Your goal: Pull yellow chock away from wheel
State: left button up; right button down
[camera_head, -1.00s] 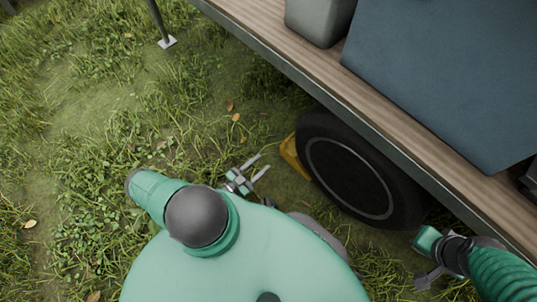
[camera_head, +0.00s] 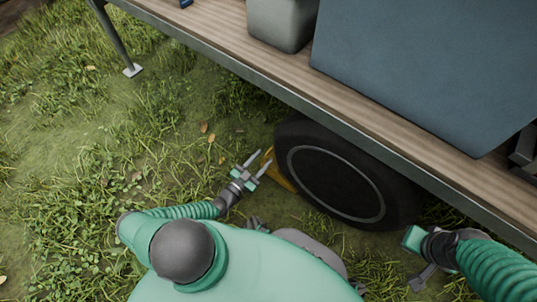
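The yellow chock (camera_head: 279,178) lies on the grass against the left side of the black wheel (camera_head: 340,178). Part of it is hidden behind my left gripper and the tyre. My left gripper (camera_head: 258,164) is open, its two fingers pointing up and right toward the chock. One fingertip overlaps the chock in the picture; I cannot tell whether they touch. My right gripper (camera_head: 412,262) is at the lower right, in front of the wheel and away from the chock; its fingers are too unclear to read.
A wooden trailer bed (camera_head: 230,45) with a dark edge runs diagonally above the wheel. A grey container (camera_head: 282,22) and a large blue-grey box (camera_head: 420,70) stand on it. A metal support leg (camera_head: 115,42) stands at the upper left. Open grass lies left of the chock.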

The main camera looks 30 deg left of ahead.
pick_arm(q)
jog(key=w, duration=0.2)
jog(key=w+b, duration=0.1)
jog(key=w, duration=0.1)
jog(key=shift+w+d+b, duration=0.2)
jog(key=shift+w+b, duration=0.1)
grip_shut()
dwell(1.1)
